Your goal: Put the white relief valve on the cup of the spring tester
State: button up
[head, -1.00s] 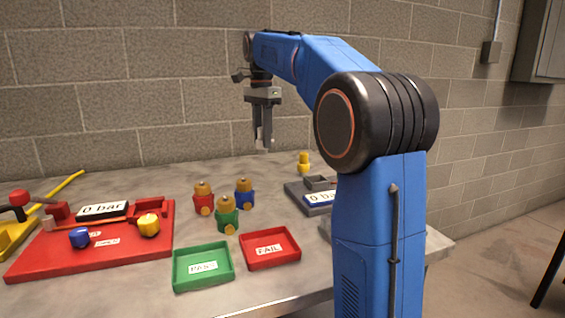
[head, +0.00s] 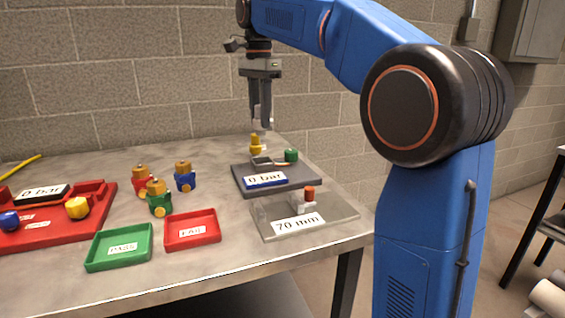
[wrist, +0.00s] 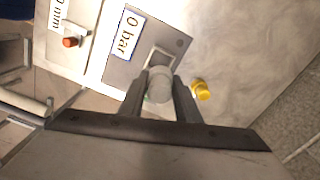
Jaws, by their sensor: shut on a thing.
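My gripper (head: 262,118) is shut on the white relief valve, a pale rounded piece between the fingers in the wrist view (wrist: 159,86). In the head view the valve is a small pale bit at the fingertips. Both are in the air above the back of a dark grey plate (head: 300,178) labelled "0 bar", which looks like the spring tester. The plate carries a grey block with a light recess (head: 262,161), perhaps the cup, and a green knob (head: 291,155). In the wrist view the valve and fingers partly cover the tester plate (wrist: 122,70).
A yellow valve (head: 255,146) stands behind the plate. Three brass-topped valves (head: 159,205), green PASS (head: 118,263) and red FAIL (head: 178,246) trays and a red bench (head: 95,215) are to the left.

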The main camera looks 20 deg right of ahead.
aim_at(262, 132)
notch_tip(262, 132, down, 5)
jog(key=shift+d+r, duration=0.1)
jog(key=shift+f, duration=2.35)
jog(key=shift+f, duration=0.1)
jog(key=o, duration=1.2)
notch_tip(262, 132, up, 12)
jog(key=shift+f, duration=0.2)
jog(key=shift+r, duration=0.3)
